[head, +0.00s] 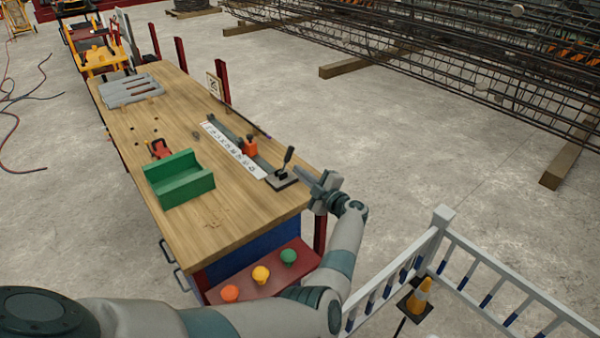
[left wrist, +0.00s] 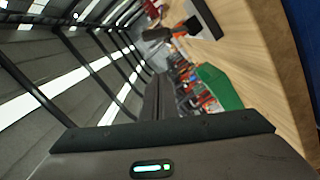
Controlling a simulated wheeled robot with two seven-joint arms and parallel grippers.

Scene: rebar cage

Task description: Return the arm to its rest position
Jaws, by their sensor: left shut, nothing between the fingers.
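My left gripper (head: 308,180) is at the near right corner of the wooden workbench (head: 225,225). Its fingers are shut and empty, pointing to the upper left. They are close to a black lever (head: 288,157) on a dark base; I cannot tell the exact gap. In the left wrist view the shut fingers (left wrist: 158,95) show dark in the middle, with the bench top tilted at right. My right gripper is in neither view.
On the bench are a green channel block (head: 180,180), a marked white ruler strip (head: 232,148), an orange stop (head: 249,146) and a grey tray (head: 130,90). Orange, yellow and green buttons (head: 261,273) sit below. A white railing (head: 440,225) stands at right, with rebar beyond.

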